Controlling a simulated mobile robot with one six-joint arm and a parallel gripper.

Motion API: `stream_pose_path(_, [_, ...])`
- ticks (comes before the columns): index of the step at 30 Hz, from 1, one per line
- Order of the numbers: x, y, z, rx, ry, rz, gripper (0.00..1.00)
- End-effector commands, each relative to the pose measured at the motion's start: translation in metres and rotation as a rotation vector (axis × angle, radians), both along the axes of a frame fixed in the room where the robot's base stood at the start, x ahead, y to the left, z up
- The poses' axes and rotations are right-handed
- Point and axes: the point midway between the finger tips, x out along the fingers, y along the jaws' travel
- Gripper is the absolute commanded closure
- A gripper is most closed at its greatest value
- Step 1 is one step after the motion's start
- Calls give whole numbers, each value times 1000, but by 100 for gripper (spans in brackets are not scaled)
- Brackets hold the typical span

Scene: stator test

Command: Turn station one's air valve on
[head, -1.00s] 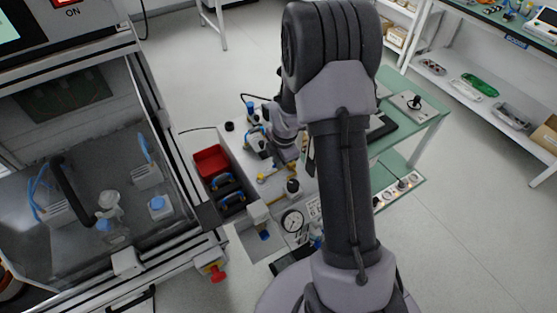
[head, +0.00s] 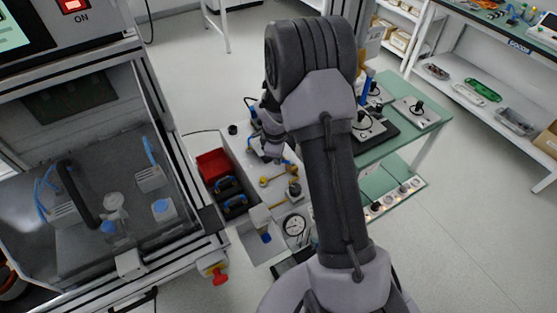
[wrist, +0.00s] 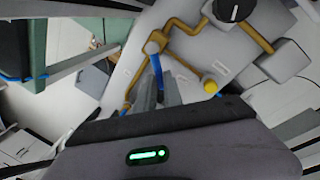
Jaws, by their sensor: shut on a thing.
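In the wrist view, a blue lever (wrist: 157,66) runs from a round grey fitting (wrist: 153,47) on brass pipework (wrist: 184,26), which looks like the air valve. My gripper (wrist: 161,84) is shut on the blue lever, with one grey finger on each side of it. The lever's far end is hidden between the fingers and the gripper body. In the head view, my gripper (head: 272,150) is over the light grey bench panel, and my wrist hides most of the lever. I cannot read a station label.
A yellow knob (wrist: 210,86) sits close to the right of my fingers, and a black knob (wrist: 233,10) stands beyond. In the head view, a red bin (head: 213,164) and a pressure gauge (head: 294,225) are nearby. A green table (head: 400,140) stands to the right.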

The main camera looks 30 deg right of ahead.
Motion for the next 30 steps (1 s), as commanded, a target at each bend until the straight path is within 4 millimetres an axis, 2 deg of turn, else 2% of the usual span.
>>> stream_pose_path(18, [17, -20, 0, 1, -3, -560, 100])
stream_pose_path(30, [20, -30, 1, 1, -3, -776, 100])
